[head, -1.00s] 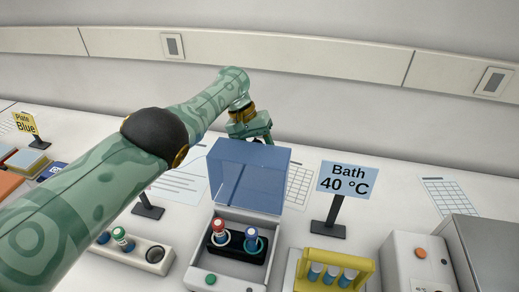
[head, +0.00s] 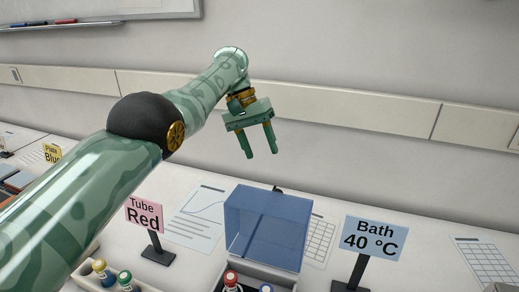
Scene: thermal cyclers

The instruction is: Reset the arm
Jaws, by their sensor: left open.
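My left arm reaches in from the left in the head view. My left gripper (head: 260,147) is open and empty, with its two green fingers apart and pointing down. It hangs in the air in front of the back wall, above the blue see-through lid (head: 268,227) of the bath device. The gripper appears clear of the lid. My right gripper does not show.
A sign reading Bath 40 °C (head: 374,239) stands right of the blue lid. A pink Tube Red sign (head: 144,215) stands left of it. Capped tubes, among them a red-capped one (head: 232,281), show at the bottom edge. Paper sheets (head: 197,217) lie on the white bench.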

